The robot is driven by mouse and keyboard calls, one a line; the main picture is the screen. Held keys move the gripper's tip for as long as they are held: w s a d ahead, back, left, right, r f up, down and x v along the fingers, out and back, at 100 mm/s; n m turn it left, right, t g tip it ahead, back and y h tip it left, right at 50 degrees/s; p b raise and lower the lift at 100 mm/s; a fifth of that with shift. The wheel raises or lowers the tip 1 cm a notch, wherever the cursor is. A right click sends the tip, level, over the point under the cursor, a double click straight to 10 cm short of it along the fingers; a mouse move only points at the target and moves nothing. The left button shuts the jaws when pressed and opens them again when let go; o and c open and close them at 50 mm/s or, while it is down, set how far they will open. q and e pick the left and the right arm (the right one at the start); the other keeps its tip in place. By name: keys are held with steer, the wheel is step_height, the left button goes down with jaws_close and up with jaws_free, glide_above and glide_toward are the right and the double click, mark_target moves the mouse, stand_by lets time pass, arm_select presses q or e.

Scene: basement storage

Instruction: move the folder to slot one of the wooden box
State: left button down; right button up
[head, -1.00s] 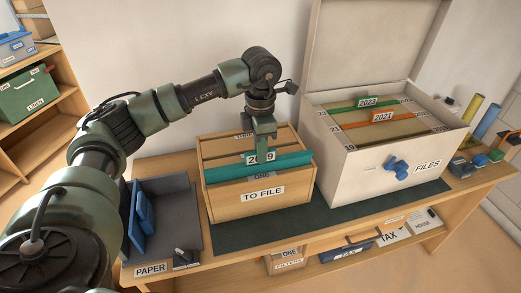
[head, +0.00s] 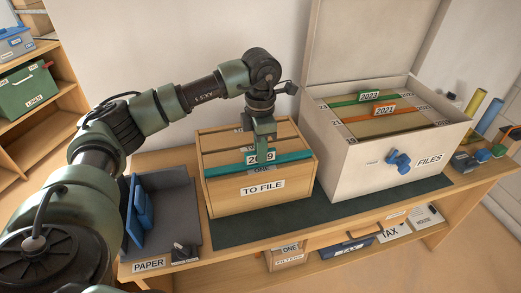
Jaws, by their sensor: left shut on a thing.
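The teal folder (head: 290,168) with a 2019 tab sits low at the front of the wooden box (head: 222,200) marked TO FILE. Only its upper strip shows above the box's front wall; its lower part is hidden inside. A ONE label shows just below the tab, partly covered, at the front slot. My left gripper (head: 262,148) points down over the box and is shut on the folder at its tab. Wooden dividers (head: 225,143) stand behind the folder. My right gripper is not in view.
A white file box (head: 365,170) with an open lid and 2021 and 2023 folders stands close on the right. A grey paper tray (head: 178,205) with blue items is on the left. The dark mat (head: 300,222) in front is clear.

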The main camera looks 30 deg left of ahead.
arm_select(q)
steer(key=shift+f+b, duration=0.35)
steer(key=shift+f, duration=0.2)
steer(key=c, duration=1.4)
jaws_free()
steer(key=shift+r, duration=0.1)
steer(key=shift+o, duration=0.2)
step_height(320, 180, up, 8)
steer(key=shift+f+b, duration=0.1)
steer(key=shift+b, duration=0.35)
steer(key=shift+d+f, duration=0.1)
